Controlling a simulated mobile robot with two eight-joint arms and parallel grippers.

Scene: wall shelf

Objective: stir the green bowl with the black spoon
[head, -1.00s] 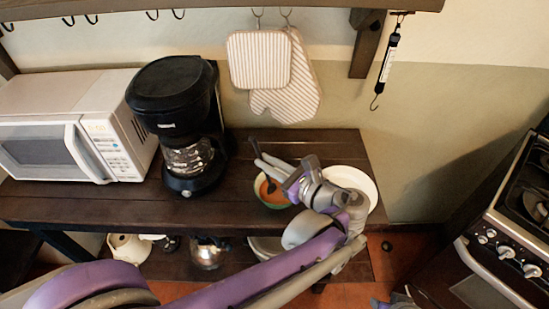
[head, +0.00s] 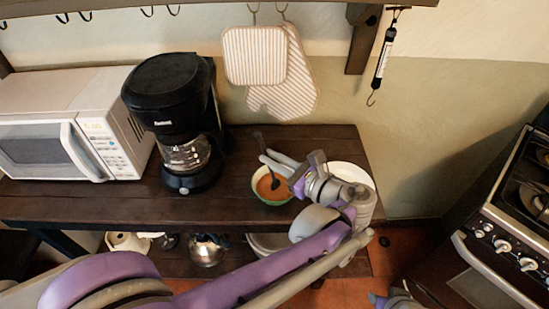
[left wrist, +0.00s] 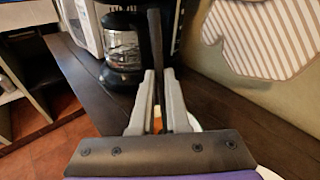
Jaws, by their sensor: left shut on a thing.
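The green bowl (head: 258,196) stands on the dark wooden shelf with orange-brown contents in it. The black spoon (head: 259,140) is near upright and slightly tilted, its lower end in the contents. My left gripper (head: 264,158) is shut on the spoon's handle, above the bowl. In the left wrist view the spoon handle (left wrist: 155,40) rises between the fingers (left wrist: 155,80); only a sliver of orange shows between them, and the bowl is mostly hidden.
The black coffee maker (head: 172,95) stands left of the bowl, with the microwave (head: 75,125) beyond it. A stack of white plates (head: 352,172) is close on the right, partly behind my left wrist. Striped mitts (head: 255,55) hang on the wall. The shelf's front strip (head: 225,208) is clear.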

